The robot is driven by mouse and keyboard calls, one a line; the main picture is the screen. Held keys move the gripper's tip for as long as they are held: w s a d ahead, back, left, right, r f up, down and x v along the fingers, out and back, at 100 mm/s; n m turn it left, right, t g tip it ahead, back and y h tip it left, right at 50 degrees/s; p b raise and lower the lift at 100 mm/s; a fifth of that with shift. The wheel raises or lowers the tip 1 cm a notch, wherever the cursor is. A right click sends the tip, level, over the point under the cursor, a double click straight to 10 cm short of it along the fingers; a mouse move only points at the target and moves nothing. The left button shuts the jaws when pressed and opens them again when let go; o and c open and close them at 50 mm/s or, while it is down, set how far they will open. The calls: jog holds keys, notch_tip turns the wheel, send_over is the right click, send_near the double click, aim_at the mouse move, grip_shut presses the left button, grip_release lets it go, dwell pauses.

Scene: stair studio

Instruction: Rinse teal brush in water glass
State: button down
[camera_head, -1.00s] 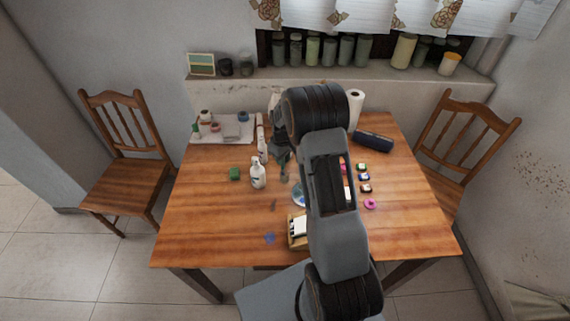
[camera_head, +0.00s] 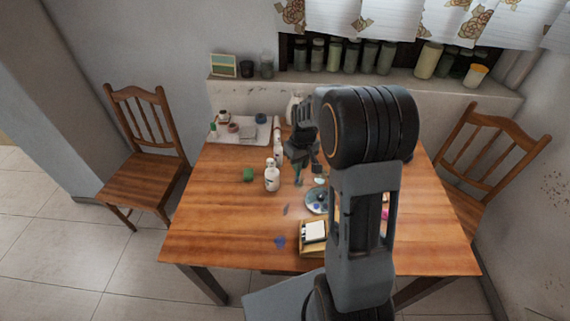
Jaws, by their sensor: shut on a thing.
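My gripper (camera_head: 301,162) hangs over the middle of the table, behind and to the right of a white bottle. It is shut on a thin dark teal thing, which looks like the teal brush (camera_head: 298,179) and points down below the fingers. Its tip is too small to make out. A small pale, clear-looking patch (camera_head: 319,181) just right of the brush may be the water glass, but I cannot tell for sure. I cannot tell whether the brush touches it.
My arm hides the table's right part. The front left is clear.

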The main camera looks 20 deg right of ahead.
jog(key=shift+w+d+m+t+p, duration=0.35)
jog(key=shift+w+d+m, duration=1.25)
jog(key=shift+d, duration=1.9)
jog(key=shift+w+d+m+t+p, duration=0.3)
jog(key=shift+w+d+m, duration=1.25)
jog(key=shift+d, duration=1.95)
notch_tip(320, 180, down, 11)
jog(key=b, duration=0.8)
jog(key=shift+s+f, duration=0.15)
jog(key=shift+s, duration=0.1)
jog(key=shift+s+a+m, duration=0.15)
jog(key=shift+s+m, duration=0.1)
jog(key=shift+w, duration=0.15)
jog(key=shift+w+d, duration=0.25)
jog(key=shift+w, duration=0.15)
jog(key=shift+s+d, duration=0.15)
jog(key=shift+s, duration=0.25)
